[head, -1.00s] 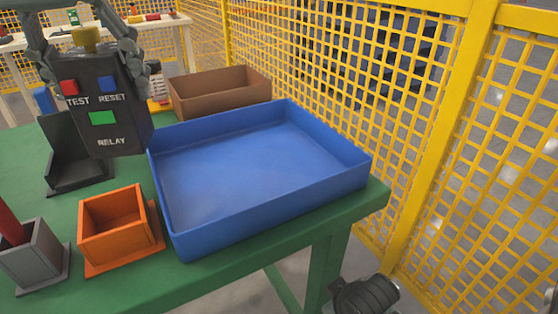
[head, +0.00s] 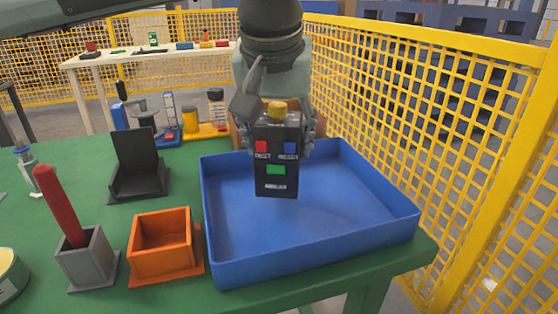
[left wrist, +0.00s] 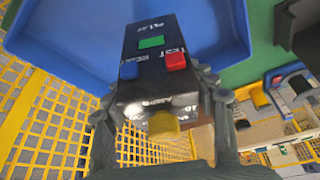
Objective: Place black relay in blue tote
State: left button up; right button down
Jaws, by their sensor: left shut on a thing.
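The black relay (head: 277,176) has a red button, a blue button, a green button and a yellow knob on top. My left gripper (head: 275,125) is shut on its upper part and holds it upright over the blue tote (head: 312,262), toward its back left part. The tote is otherwise empty. In the left wrist view, the relay (left wrist: 152,62) sits between the fingers of my left gripper (left wrist: 165,110), with the blue tote (left wrist: 75,40) beyond it. My right gripper does not show.
An orange box (head: 165,257) and a grey holder (head: 88,262) with a red stick stand left of the tote. A black stand (head: 138,170) is behind them. A yellow mesh fence (head: 430,120) runs close along the right. A brown bin is partly hidden behind my left gripper.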

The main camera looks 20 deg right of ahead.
aim_at(276, 127)
pick_arm(q)
jog(key=shift+f, duration=1.95)
jog(key=shift+f, duration=0.15)
jog(key=o, duration=1.6)
jog(key=shift+r, duration=0.3)
jog(key=v, duration=1.1)
jog(key=shift+s+r, duration=0.2)
jog(key=shift+r, duration=0.05)
